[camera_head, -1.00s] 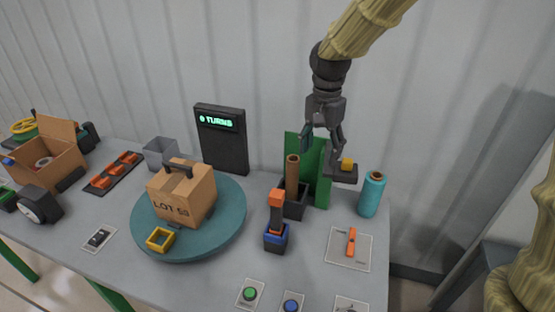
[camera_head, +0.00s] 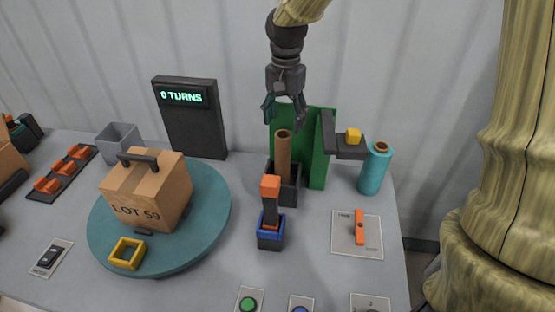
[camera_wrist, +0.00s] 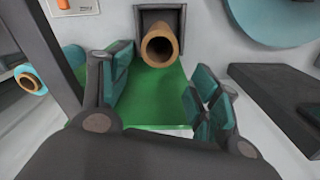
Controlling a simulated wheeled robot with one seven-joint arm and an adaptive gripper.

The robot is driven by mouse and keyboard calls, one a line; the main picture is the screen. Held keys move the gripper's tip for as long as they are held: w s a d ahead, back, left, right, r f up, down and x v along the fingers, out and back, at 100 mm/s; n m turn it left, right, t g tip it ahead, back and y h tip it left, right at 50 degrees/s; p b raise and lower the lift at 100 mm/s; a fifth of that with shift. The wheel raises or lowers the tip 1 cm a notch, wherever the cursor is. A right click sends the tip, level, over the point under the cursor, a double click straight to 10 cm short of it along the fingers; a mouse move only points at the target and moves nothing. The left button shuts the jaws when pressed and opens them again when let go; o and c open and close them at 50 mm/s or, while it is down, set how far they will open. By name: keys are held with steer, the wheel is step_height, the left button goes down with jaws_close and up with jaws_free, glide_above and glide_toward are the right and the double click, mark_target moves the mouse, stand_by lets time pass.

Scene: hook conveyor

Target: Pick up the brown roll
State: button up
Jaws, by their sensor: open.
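The brown roll (camera_head: 283,158) is a hollow tube standing upright in a dark square holder (camera_head: 296,190), in front of a green panel (camera_head: 318,150). My gripper (camera_head: 285,112) is above the roll in the head view, with its fingers apart and nothing between them. In the wrist view the roll (camera_wrist: 160,46) shows its open end, at the top of the picture, beyond the fingers of my gripper (camera_wrist: 158,90). The roll and the fingers look apart. The lower part of the roll is hidden in the holder.
An orange-topped post (camera_head: 270,205) is in front. A turntable (camera_head: 205,215) carries a LOT 59 box (camera_head: 150,190). A display (camera_head: 190,125) reads 0 TURNS.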

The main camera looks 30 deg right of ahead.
mark_target(286, 133)
steer(key=shift+s+a+f+p, duration=0.1)
steer(key=shift+s+f+p, duration=0.3)
steer(key=shift+s+f, duration=0.7)
steer(key=w+f, duration=0.1)
steer(key=f, duration=0.1)
steer(key=shift+w+f, duration=0.35)
steer(key=shift+f, duration=0.05)
steer(key=shift+s+a+p, duration=0.1)
steer(key=shift+s+p, duration=0.25)
steer(key=shift+s, duration=0.2)
steer(key=f, duration=0.1)
steer(key=f+p, duration=0.1)
steer(key=f, duration=0.2)
steer(key=shift+w+a, duration=0.2)
steer(key=shift+w, duration=0.05)
steer(key=shift+s+f, duration=0.2)
steer(key=shift+f, duration=0.1)
steer(key=shift+w+f, duration=0.1)
steer(key=c, duration=1.1)
